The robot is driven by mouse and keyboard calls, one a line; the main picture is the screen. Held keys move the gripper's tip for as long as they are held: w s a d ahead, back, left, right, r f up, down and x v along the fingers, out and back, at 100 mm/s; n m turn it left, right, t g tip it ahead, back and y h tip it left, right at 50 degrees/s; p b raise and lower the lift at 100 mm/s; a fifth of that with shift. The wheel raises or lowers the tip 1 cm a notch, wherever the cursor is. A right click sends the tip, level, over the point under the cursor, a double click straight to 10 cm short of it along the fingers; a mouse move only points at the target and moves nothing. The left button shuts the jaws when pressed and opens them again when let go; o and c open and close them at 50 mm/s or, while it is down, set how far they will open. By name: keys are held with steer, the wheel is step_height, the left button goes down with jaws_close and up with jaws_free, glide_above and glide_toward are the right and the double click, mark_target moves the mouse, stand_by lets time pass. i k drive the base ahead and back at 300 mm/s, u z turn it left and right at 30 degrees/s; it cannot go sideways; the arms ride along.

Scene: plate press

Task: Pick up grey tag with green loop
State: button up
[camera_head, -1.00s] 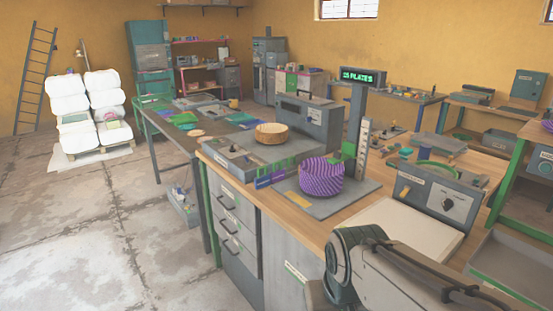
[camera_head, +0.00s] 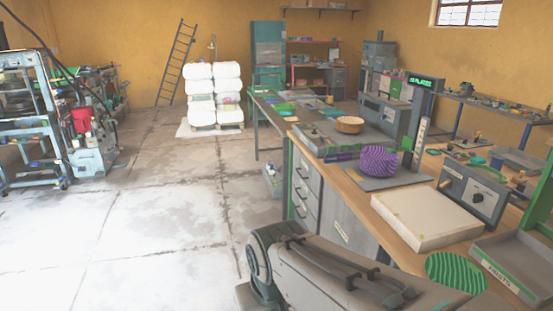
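I cannot clearly make out a grey tag with a green loop. A small green ring-like shape (camera_head: 476,161) shows on the bench behind the dial box; it is too small to tell what it is. Only the upper links of my arm show at the bottom; my gripper is not in view.
A green striped round thing (camera_head: 456,271) is near the front. The floor (camera_head: 150,220) at left is open.

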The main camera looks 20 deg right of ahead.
mark_target(355, 154)
steer(key=k, duration=0.25)
steer(key=u, duration=0.45)
steer(key=i, duration=1.65)
steer(key=z, duration=0.5)
steer(key=i, duration=1.6)
steer(key=z, duration=1.35)
steer(key=i, duration=0.9)
steer(key=z, duration=1.45)
steer(key=i, duration=0.55)
steer(key=z, duration=0.45)
